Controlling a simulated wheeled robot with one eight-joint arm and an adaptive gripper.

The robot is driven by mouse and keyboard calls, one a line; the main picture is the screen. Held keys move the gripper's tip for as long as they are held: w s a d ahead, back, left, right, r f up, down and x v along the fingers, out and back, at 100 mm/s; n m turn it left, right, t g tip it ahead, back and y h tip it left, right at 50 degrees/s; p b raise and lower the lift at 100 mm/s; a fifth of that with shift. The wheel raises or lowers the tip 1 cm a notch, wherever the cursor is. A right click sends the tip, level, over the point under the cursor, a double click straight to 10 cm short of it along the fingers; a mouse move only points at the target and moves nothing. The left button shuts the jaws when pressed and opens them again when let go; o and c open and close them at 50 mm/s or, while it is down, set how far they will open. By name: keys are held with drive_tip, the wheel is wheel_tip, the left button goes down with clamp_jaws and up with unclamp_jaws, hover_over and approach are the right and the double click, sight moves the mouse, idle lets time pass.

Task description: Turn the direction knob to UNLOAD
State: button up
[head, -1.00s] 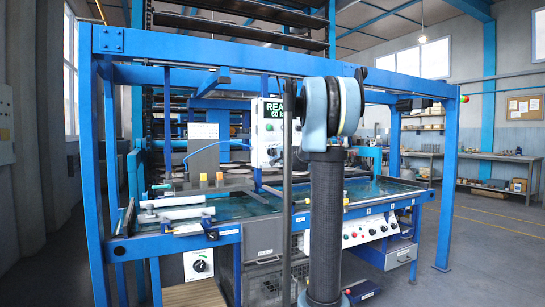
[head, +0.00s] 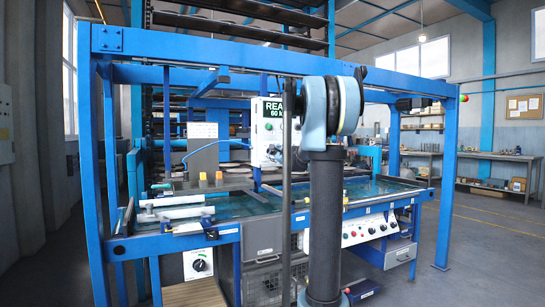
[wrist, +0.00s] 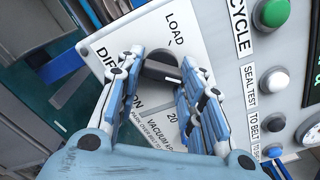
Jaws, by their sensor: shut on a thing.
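In the wrist view, the black direction knob (wrist: 162,60) sits on a white label plate (wrist: 120,40). My gripper (wrist: 161,72) has its blue and white fingers on either side of the knob and is shut on it. The word LOAD is readable above the knob. The DIRECTION lettering is partly covered by my left finger. No UNLOAD marking can be read, and where the knob points is hard to tell. In the head view my arm covers the gripper, and I cannot make out this knob there.
Right of the knob are a green CYCLE button (wrist: 274,13), a white SEAL TEST button (wrist: 274,80) and a TO BELT button (wrist: 273,125). In the head view the machine's blue frame (head: 270,55) surrounds the work area. Open floor (head: 490,250) lies to the right.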

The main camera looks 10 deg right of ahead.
drive_tip(key=shift+f+m, duration=0.1)
drive_tip(key=shift+m, duration=0.5)
drive_tip(key=shift+a, duration=0.1)
drive_tip(key=o, duration=1.1)
drive_tip(key=shift+c, duration=0.2)
drive_tip(key=shift+s, duration=0.1)
drive_tip(key=v, duration=1.1)
drive_tip(key=shift+s, duration=0.3)
